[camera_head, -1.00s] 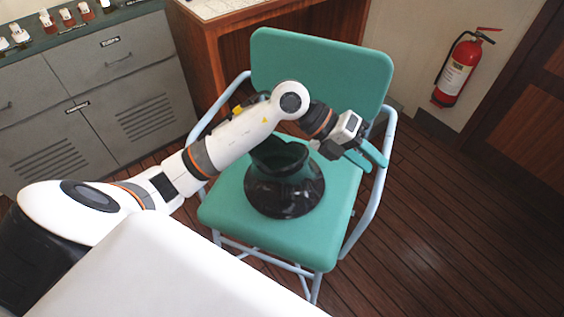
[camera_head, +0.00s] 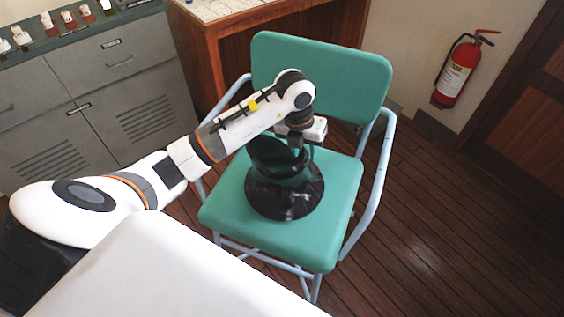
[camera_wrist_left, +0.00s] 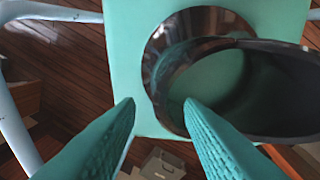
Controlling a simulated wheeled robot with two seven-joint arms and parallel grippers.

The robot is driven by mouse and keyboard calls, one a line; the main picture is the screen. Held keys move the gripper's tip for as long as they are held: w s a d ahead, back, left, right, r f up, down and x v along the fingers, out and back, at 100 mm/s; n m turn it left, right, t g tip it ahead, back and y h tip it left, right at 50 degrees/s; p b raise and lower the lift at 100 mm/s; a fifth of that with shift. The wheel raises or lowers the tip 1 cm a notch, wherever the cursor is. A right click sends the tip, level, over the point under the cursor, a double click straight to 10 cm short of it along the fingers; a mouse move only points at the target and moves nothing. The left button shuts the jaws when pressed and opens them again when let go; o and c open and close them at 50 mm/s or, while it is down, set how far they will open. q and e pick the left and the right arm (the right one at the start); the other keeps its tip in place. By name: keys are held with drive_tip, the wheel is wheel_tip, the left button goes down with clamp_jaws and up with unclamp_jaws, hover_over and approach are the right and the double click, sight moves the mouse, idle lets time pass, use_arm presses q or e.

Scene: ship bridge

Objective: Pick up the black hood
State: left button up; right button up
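The black hood (camera_head: 285,200), glossy with a wide round base and an open upper part, stands upright on the seat of a teal chair (camera_head: 230,220). My left gripper (camera_head: 297,152) is above the back right of its upper rim, fingers pointing down. In the left wrist view the hood (camera_wrist_left: 285,112) fills the right side. The two teal fingers (camera_wrist_left: 160,106) are spread with nothing held between them. The right finger overlaps the hood's edge in that view; I cannot tell whether it touches. My right gripper is not in view.
The chair's backrest (camera_head: 330,75) rises just behind my gripper, with pale blue armrests (camera_head: 378,185) at the sides. A wooden desk (camera_head: 205,55) and grey cabinets (camera_head: 100,110) stand behind. A fire extinguisher (camera_head: 457,75) hangs on the wall. The floor at right is clear.

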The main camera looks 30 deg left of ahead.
sight(306, 158)
use_arm(q)
drive_tip(key=f, duration=0.3)
drive_tip(key=f+p, duration=0.1)
drive_tip(key=f, duration=0.1)
drive_tip(key=shift+w+d, duration=0.25)
drive_tip(key=shift+w, duration=0.05)
drive_tip(key=shift+c, duration=0.4)
clamp_jaws()
idle(0.6)
